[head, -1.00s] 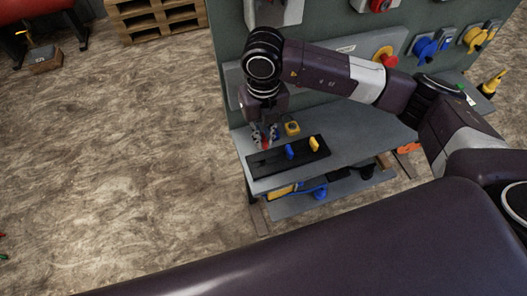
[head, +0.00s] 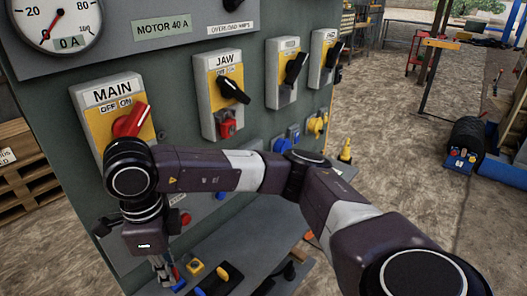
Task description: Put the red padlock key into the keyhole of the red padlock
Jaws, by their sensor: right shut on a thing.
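The red padlock (head: 227,127) hangs below the black handle of the JAW switch on the panel. Its keyhole is too small to make out. My right gripper (head: 165,271) is low at the left, pointing down over the shelf in front of the panel. It is shut on the red padlock key (head: 176,273), of which only a small red part shows by the fingers. The gripper is below and to the left of the red padlock, well apart from it. My left gripper is not in view.
The MAIN switch (head: 115,115) has a red handle, close above my right wrist. A blue padlock (head: 282,145) and a yellow padlock (head: 316,125) are further right. A yellow key (head: 222,273) and a small yellow box (head: 195,267) are on the shelf.

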